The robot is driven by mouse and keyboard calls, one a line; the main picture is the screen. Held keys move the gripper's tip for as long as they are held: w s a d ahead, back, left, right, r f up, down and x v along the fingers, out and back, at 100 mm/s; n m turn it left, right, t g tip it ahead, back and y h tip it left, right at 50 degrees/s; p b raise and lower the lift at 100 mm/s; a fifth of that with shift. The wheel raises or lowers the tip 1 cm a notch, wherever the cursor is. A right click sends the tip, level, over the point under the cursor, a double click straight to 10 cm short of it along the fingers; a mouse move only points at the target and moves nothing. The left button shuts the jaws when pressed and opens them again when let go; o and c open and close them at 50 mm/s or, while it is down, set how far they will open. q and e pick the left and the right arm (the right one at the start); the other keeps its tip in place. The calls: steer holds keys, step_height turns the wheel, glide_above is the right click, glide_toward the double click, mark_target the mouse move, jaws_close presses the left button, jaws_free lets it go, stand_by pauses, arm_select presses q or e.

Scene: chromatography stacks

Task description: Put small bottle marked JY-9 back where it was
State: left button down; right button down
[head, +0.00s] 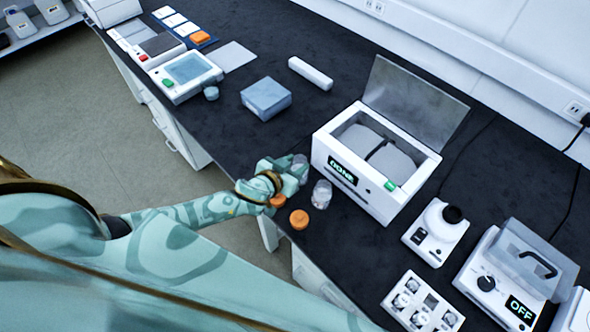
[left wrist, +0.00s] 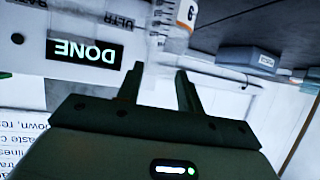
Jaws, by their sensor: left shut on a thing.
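My left gripper (head: 287,177) is at the front edge of the dark bench, left of the white bath unit. It is shut on a small clear bottle (head: 300,162), partly hidden by the fingers; its marking is unreadable in the head view. Another small clear bottle (head: 321,194) stands on the bench just right of the gripper. In the left wrist view, which is upside down, a bottle with an orange-edged label (left wrist: 187,13) shows beyond the fingertips (left wrist: 160,68). Its inverted digit looks like a 9; I cannot tell which bottle this is. My right gripper is not in view.
An orange cap (head: 299,219) lies in front of the standing bottle, and another orange piece (head: 278,201) is below the gripper. The white bath unit (head: 325,150) has its lid raised and reads DONE. A blue-grey box (head: 266,98) stands further left. Bench between is clear.

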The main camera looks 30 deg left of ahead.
arm_select(q)
steer(key=shift+f, duration=0.75)
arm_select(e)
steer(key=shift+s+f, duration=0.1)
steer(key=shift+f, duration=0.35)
arm_select(q)
steer(key=shift+f, duration=0.1)
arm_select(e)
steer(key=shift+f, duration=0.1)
arm_select(q)
steer(key=c, duration=0.9)
jaws_free()
